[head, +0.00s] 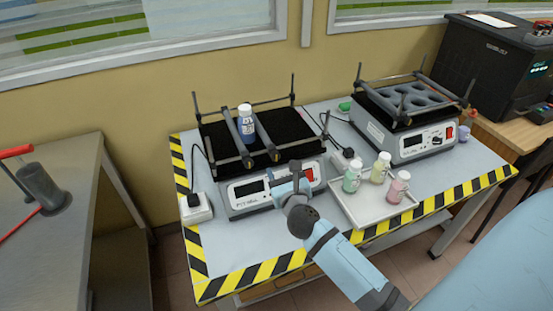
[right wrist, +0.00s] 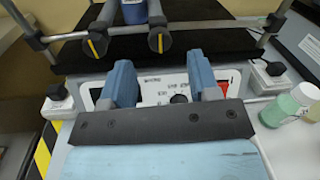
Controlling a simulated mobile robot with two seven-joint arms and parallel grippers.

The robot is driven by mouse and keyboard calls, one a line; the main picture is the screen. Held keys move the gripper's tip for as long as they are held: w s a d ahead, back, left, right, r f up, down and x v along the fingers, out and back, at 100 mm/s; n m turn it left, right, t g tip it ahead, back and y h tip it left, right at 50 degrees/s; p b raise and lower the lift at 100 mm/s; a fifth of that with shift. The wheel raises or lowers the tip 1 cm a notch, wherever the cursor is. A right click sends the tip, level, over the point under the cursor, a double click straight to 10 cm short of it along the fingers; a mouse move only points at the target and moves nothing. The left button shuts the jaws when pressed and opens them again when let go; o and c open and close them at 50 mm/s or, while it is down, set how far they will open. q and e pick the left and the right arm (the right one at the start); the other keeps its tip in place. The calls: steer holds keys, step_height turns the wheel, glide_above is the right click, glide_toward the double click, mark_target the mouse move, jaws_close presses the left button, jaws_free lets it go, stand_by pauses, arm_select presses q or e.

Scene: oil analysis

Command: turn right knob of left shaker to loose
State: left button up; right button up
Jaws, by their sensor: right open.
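The left shaker (head: 247,200) has a black platform with two grey clamp bars, each ending in a dark round knob at the front. The right knob (head: 274,155) also shows in the right wrist view (right wrist: 160,40), its yellow mark about upright. The left knob (head: 247,162) has a slightly tilted yellow mark in the right wrist view (right wrist: 97,46). A blue bottle (head: 246,124) with a white cap stands between the bars. My right gripper (head: 287,178) is open and empty before the shaker's front panel, below the right knob and apart from it. My left gripper is not in view.
A tray (head: 354,213) with green, yellow and pink bottles is right of my gripper. A second shaker (head: 405,135) stands behind it to the right. White power sockets (head: 196,208) flank the left shaker. Yellow-black tape marks the table's edge.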

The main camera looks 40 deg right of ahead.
mark_target(276, 158)
steer(key=x, duration=0.5)
steer(key=shift+a, duration=0.1)
steer(key=c, duration=0.9)
